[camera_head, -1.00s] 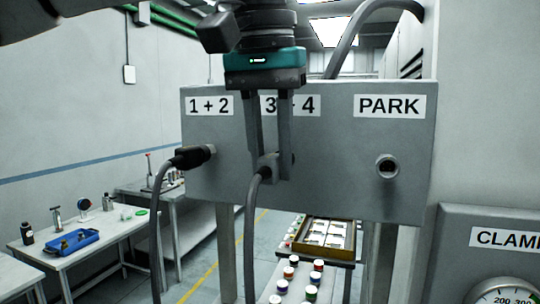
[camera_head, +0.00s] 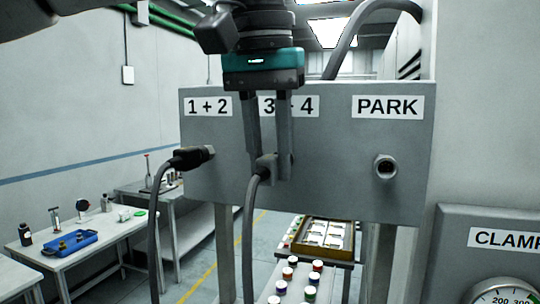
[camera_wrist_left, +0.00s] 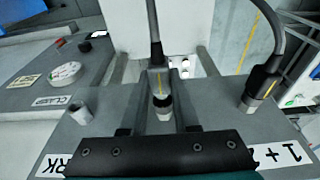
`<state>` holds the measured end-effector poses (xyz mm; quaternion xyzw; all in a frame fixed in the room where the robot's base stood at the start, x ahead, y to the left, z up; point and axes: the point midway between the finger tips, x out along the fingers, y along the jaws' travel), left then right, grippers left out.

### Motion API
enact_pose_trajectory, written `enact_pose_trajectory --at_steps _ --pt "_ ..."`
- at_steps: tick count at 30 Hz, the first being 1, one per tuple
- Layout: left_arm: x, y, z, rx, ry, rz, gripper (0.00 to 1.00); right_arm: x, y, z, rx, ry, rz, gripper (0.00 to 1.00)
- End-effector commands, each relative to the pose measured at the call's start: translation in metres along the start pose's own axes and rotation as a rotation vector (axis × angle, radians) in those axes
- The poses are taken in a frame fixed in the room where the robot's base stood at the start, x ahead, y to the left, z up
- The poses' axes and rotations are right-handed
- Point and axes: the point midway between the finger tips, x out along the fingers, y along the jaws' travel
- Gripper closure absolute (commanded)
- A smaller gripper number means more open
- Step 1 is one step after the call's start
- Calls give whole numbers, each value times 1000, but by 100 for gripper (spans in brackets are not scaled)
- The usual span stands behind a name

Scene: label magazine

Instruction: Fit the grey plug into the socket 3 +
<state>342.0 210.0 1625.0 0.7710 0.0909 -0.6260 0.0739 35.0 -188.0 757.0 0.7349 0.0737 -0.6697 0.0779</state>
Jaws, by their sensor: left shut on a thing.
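The grey plug (camera_head: 264,168) with its grey cable is held between the fingers of my left gripper (camera_head: 269,170), in front of the grey panel below the partly covered "3 + 4" label. In the left wrist view, the plug (camera_wrist_left: 158,82), with a yellow mark, sits between the fingers and points at the socket 3 + 4 (camera_wrist_left: 163,112). Plug and socket are close and roughly in line; I cannot tell whether they touch or how deep the plug is. In the head view this socket is hidden behind plug and fingers. My right gripper is not in view.
A black plug (camera_head: 190,157) with a hanging cable sits in the "1 + 2" socket at the left. The PARK socket (camera_head: 386,167) at the right is empty. A gauge box (camera_head: 495,250) stands at lower right. Benches and several small jars are behind and below.

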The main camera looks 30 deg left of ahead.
Motion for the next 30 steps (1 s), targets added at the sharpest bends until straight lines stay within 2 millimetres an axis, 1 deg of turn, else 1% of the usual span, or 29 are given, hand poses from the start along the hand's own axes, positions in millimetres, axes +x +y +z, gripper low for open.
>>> enact_pose_trajectory --at_steps 14,30 --pt "0 0 -1 0 0 0 100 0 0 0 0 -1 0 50" --pt "3 0 -14 -1 0 0 100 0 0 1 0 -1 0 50"
